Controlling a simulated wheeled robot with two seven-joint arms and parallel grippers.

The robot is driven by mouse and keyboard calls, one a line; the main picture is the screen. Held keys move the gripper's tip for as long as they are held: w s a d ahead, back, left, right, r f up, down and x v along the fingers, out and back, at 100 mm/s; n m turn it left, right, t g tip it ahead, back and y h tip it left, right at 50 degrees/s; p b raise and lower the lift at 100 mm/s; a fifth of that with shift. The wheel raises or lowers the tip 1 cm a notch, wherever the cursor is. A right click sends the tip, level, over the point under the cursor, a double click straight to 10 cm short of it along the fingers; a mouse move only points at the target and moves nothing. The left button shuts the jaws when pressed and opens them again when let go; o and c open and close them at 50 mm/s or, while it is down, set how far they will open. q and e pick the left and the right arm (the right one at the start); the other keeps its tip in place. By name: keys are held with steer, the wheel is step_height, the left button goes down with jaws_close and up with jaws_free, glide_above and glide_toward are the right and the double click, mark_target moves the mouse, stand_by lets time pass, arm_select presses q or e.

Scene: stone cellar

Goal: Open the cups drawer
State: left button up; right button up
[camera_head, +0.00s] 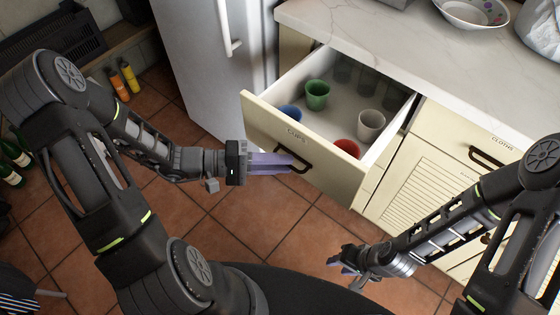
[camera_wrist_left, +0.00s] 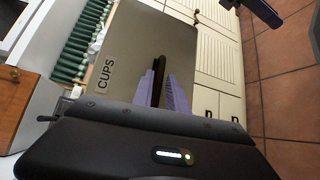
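The cups drawer (camera_head: 262,125) is pulled well out of the cream cabinet, and its front carries the label CUPS. The label also shows on the drawer front in the left wrist view (camera_wrist_left: 108,72). Inside stand a green cup (camera_head: 317,94), a white cup (camera_head: 370,125), a red cup (camera_head: 347,147), a blue cup (camera_head: 290,113) and dim glasses at the back.
A marble counter (camera_head: 400,50) runs above the drawer, with a patterned bowl (camera_head: 470,12) on it. A drawer labelled CLOTHS (camera_head: 470,140) is shut at the right. A white fridge (camera_head: 205,70) stands left of the open drawer. The tiled floor before the drawer is clear.

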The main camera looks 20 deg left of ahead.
arm_select(q)
steer(key=shift+o, duration=1)
steer(key=v, duration=0.7)
steer(key=shift+a, duration=0.35)
steer(key=shift+s, duration=0.15)
